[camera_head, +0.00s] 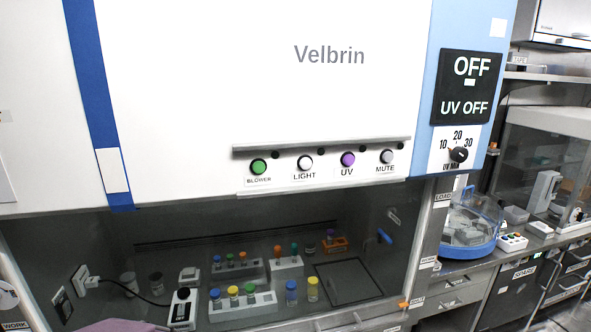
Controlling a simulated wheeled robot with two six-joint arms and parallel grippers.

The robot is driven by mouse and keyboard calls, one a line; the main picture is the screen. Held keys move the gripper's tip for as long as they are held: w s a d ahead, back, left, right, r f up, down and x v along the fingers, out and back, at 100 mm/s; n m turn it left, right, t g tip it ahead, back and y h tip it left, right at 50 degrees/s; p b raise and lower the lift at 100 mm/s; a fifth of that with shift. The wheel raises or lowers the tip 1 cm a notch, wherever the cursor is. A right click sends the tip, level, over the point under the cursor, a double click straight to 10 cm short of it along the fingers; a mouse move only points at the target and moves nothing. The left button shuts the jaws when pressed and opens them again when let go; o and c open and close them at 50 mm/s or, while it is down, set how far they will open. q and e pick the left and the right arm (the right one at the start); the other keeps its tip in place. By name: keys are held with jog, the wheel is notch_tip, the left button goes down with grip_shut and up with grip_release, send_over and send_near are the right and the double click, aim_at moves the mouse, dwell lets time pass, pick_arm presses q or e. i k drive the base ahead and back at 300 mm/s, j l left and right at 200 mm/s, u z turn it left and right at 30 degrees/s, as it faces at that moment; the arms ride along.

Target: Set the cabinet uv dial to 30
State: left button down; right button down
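The UV dial (459,155) is a small black knob on a white plate at the right side of the cabinet front. The marks 10, 20 and 30 are printed in an arc above it, and a partly hidden "UV" label is beside it. The black display (466,87) above the dial reads "OFF" and "UV OFF". Neither of my grippers is in view, and nothing touches the dial.
A row of buttons sits left of the dial: green BLOWER (258,167), white LIGHT (305,162), purple UV (347,159) and grey MUTE (387,156). A ledge (320,144) juts above them. Racks and vials stand behind the glass below. A blue-rimmed centrifuge (468,249) stands at right.

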aim_at(459, 154)
jog(key=k+l+u, duration=0.3)
jog(key=k+l, duration=0.15)
jog(key=k+l+u, duration=0.3)
jog(key=k, duration=0.3)
